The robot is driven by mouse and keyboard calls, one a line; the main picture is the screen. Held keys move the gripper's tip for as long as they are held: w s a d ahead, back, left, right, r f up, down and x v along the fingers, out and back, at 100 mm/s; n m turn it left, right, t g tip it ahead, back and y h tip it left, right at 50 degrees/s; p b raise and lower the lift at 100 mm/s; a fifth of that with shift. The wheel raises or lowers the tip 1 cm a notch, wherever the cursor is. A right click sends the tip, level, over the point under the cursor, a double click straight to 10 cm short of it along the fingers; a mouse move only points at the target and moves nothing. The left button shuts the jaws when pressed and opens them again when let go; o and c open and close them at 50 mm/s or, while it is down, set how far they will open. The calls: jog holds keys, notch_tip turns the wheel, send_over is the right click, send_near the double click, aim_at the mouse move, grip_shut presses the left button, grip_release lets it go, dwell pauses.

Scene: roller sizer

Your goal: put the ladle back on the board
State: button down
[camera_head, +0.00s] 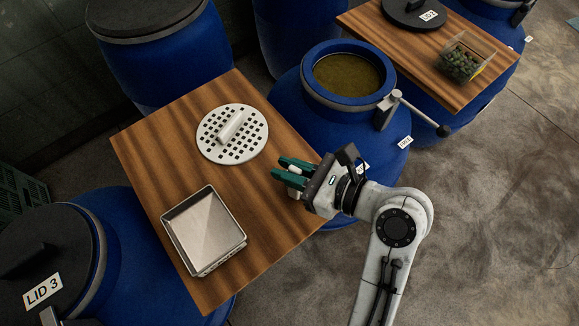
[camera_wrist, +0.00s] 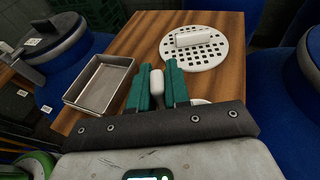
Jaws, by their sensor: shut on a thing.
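My gripper (camera_head: 281,168) is over the right edge of the near wooden board (camera_head: 170,140). Its green fingers (camera_wrist: 158,68) are shut on a white, rounded piece (camera_wrist: 157,84), which I take to be the handle of the ladle. Most of the ladle is hidden by the fingers and the dark bar of my gripper. A pale rim (camera_wrist: 199,102) shows just beyond that bar in the wrist view; I cannot tell whether it belongs to the ladle.
On the board lie a white perforated disc (camera_head: 250,148) with a raised handle and an empty metal tray (camera_head: 205,232). An open blue barrel (camera_head: 292,100) with murky liquid stands to the right. A second board (camera_head: 393,40) holds a clear box of olives (camera_head: 459,65) and a black lid.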

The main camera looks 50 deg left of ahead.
jog(key=shift+f, duration=0.1)
jog(key=c, duration=1.1)
grip_release()
jog(key=shift+f, duration=0.1)
jog(key=v, duration=1.2)
